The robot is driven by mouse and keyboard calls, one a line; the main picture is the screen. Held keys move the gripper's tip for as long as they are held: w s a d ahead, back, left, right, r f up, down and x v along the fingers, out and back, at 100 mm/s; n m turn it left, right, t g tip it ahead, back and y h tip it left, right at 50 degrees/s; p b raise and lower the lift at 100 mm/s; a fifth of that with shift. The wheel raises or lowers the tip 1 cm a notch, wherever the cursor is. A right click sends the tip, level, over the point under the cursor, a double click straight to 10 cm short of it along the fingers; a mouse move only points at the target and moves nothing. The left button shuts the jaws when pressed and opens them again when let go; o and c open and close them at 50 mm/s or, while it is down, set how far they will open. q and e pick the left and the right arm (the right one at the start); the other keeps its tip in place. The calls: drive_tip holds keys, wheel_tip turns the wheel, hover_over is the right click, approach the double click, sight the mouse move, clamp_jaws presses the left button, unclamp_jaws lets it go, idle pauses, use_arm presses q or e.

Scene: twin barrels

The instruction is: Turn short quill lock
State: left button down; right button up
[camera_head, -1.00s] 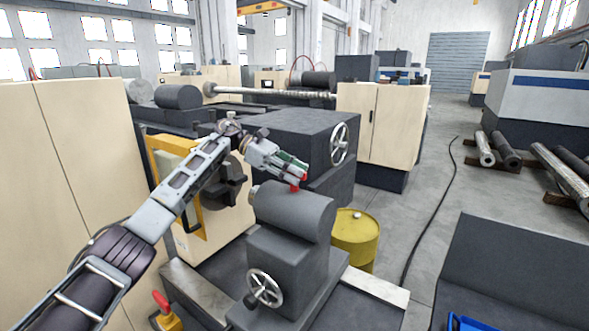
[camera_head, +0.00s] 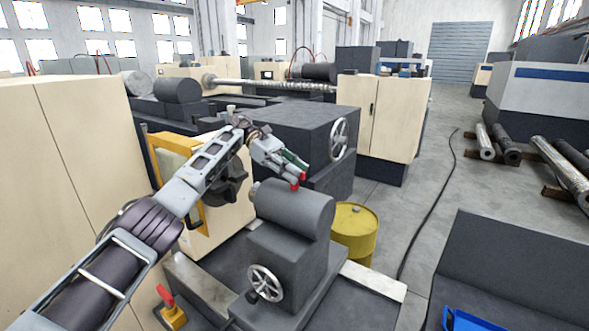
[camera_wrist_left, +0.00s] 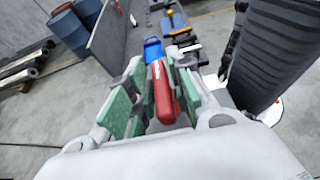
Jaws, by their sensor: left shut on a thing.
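The quill lock is a small red-handled lever (camera_head: 294,186) on top of the near dark grey tailstock barrel (camera_head: 300,207). My left gripper (camera_head: 297,172), with green finger pads, reaches in from the left just above that barrel. In the left wrist view its fingers are closed around the red handle (camera_wrist_left: 163,92), which stands between the green pads. Red shows at the fingertips in the head view; the lever's base is mostly hidden by the fingers. My right gripper is not in view.
A handwheel (camera_head: 265,283) is on the tailstock's near face. A yellow barrel (camera_head: 354,232) stands right behind it. Another handwheel (camera_head: 339,140) is on the dark block behind. A red-topped yellow fixture (camera_head: 172,312) is at lower left, a blue tray (camera_head: 480,321) at lower right.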

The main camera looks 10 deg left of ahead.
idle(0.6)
use_arm(q)
drive_tip(key=c, duration=1.4)
unclamp_jaws()
drive_tip(key=shift+c, duration=0.2)
drive_tip(key=shift+r, duration=5)
